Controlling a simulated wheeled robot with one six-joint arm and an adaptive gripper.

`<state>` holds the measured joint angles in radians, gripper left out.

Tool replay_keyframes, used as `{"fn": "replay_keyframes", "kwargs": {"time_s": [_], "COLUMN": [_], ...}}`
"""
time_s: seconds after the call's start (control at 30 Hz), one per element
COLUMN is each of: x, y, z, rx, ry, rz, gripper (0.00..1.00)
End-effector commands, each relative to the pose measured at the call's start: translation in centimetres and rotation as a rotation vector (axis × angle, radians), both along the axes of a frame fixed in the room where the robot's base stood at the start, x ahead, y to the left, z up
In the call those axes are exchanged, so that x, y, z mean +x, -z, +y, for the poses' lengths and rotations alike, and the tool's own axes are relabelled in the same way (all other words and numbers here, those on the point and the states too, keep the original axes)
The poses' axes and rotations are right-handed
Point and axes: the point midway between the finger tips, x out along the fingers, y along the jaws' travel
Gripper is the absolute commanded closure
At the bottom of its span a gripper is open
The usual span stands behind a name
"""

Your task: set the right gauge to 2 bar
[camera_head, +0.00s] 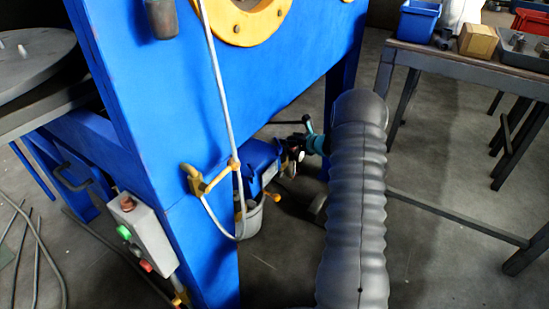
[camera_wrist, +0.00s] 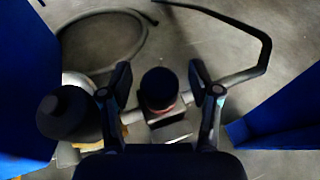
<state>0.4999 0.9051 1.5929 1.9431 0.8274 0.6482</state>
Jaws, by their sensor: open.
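A black round knob (camera_wrist: 158,88) with a reddish band under its cap shows in the middle of the wrist view. My gripper (camera_wrist: 159,75) is open, with one finger on each side of this knob and a visible gap to both. A second dark knob (camera_wrist: 66,112) is left of my left finger. In the head view my gripper (camera_head: 304,143) is beside the blue tank unit (camera_head: 260,158) under the machine, mostly hidden by my arm. I cannot make out a gauge face or a needle reading in either view.
The blue machine frame (camera_head: 180,120) stands close on the left, with a grey control box (camera_head: 150,236) on its leg. A light hose (camera_head: 222,100) hangs down its front. A workbench (camera_head: 470,62) with bins is at the right. A curved hose (camera_wrist: 140,30) lies on the floor.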

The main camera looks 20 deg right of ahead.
Motion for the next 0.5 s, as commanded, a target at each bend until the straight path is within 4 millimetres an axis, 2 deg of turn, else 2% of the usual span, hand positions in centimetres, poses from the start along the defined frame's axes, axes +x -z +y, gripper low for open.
{"fn": "replay_keyframes", "kwargs": {"time_s": [0.33, 0.5], "x": [-0.1, -2.9], "y": [0.3, -1.2], "z": [0.2, -0.5], "rx": [0.001, 0.0], "ry": [0.195, 0.198], "rz": [0.003, 0.003], "gripper": [0.38, 0.38]}}
